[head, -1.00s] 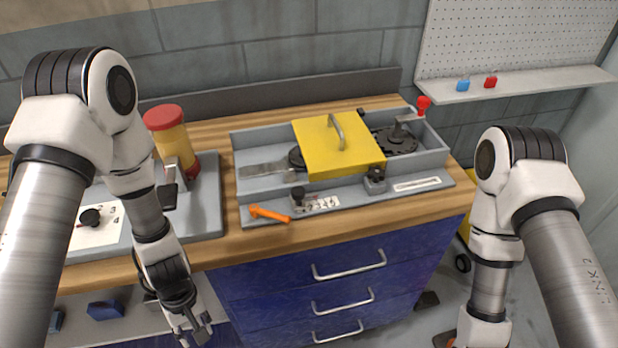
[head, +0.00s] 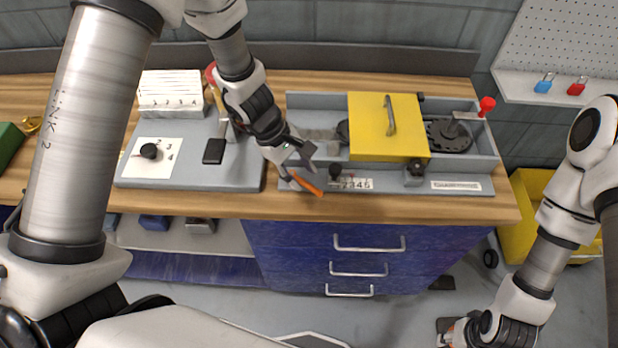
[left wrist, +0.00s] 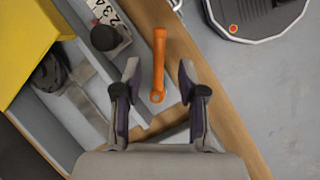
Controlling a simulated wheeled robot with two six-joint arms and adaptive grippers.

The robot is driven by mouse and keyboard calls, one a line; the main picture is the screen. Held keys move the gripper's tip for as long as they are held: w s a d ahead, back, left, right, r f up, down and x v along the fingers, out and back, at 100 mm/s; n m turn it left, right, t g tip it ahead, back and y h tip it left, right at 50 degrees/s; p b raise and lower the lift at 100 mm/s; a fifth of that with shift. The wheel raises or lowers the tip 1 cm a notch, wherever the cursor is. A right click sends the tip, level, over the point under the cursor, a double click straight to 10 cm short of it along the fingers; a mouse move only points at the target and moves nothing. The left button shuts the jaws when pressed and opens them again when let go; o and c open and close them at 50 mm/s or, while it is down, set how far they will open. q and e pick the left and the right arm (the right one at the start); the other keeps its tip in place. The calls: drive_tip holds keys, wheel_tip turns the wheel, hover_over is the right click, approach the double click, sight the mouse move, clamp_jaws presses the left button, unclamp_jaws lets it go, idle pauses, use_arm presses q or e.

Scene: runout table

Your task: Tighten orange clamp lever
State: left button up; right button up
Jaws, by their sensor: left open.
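The orange clamp lever (head: 308,186) lies at the front left corner of the grey fixture (head: 465,186), near the table's front edge. My left gripper (head: 301,167) is open at the lever, reaching down from the back left, and hides part of it. In the left wrist view the lever (left wrist: 159,62) shows between the two spread fingers of the gripper (left wrist: 158,72), with gaps on both sides. I cannot tell the height of the fingertips over it. My right gripper (head: 450,334) is low by the floor at the bottom right, too small to read.
A yellow cover (head: 370,135) with a handle and a black knob (head: 335,171) are right of the lever. A grey board (head: 200,175) with a dial card is to the left. A red-knobbed crank (head: 486,105) stands at the far right. Blue drawers (head: 290,240) are below.

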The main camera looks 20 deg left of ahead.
sight(309, 186)
use_arm(q)
drive_tip(key=x, duration=0.4)
drive_tip(key=shift+w+a+f, duration=0.15)
drive_tip(key=shift+w+f, duration=0.15)
drive_tip(key=shift+s+r, duration=0.1)
drive_tip(key=shift+s, duration=0.05)
drive_tip(key=shift+c, duration=0.3)
drive_tip(key=shift+s, duration=0.1)
clamp_jaws()
use_arm(e)
drive_tip(key=shift+w+a, duration=0.1)
drive_tip(key=shift+w, duration=0.05)
drive_tip(key=shift+f, duration=0.1)
